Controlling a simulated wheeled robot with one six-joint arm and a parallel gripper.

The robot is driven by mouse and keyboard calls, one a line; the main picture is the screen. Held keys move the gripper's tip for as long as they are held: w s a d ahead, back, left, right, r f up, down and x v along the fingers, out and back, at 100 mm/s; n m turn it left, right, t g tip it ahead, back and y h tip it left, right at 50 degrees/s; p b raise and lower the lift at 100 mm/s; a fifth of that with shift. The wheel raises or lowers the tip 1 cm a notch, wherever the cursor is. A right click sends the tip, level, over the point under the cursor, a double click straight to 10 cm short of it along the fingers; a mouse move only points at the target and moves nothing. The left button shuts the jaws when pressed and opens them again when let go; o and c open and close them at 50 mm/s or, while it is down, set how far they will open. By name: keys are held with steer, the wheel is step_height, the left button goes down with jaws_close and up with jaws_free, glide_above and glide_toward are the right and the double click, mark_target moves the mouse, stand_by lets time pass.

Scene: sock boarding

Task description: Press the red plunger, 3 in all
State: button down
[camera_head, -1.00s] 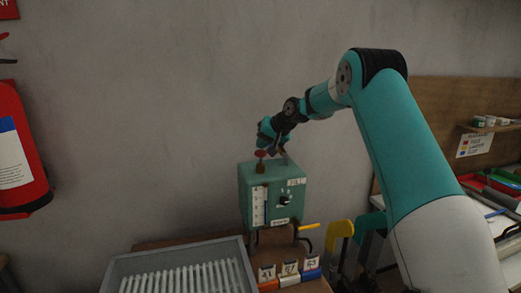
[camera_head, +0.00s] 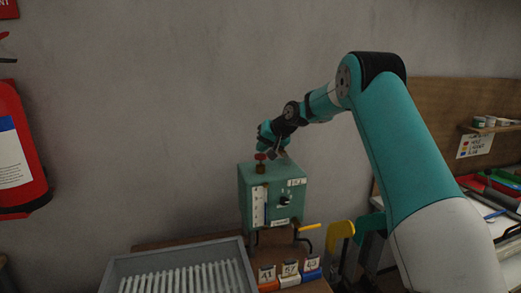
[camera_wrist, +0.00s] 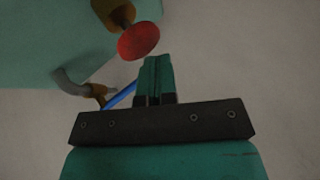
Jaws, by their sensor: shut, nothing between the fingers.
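The red plunger (camera_head: 260,157) stands on top of the green box (camera_head: 270,181), on a short brass-coloured collar. In the wrist view the red plunger head (camera_wrist: 139,41) shows just beyond and left of my fingertips. My gripper (camera_head: 277,153) is shut and empty, close to the right of the plunger at about its height in the head view. The shut fingers also show in the wrist view (camera_wrist: 156,66), and a gap appears between them and the red head. The box front carries a pale scale strip (camera_head: 259,206) and a black knob (camera_head: 285,200).
A grey tray (camera_head: 119,271) with several white rods stands at the lower left. Numbered tags (camera_head: 290,268) on coloured blocks sit below the box. A yellow-handled lever (camera_head: 308,227) juts out at the box's lower right. A red fire extinguisher (camera_head: 17,150) hangs far left.

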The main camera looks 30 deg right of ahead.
mark_target(262, 154)
steer(key=shift+f, duration=0.35)
stand_by(0.4)
steer(key=shift+r+p, duration=1.45)
steer(key=shift+r, duration=0.6)
step_height(262, 154, up, 5)
steer(key=p, duration=0.4)
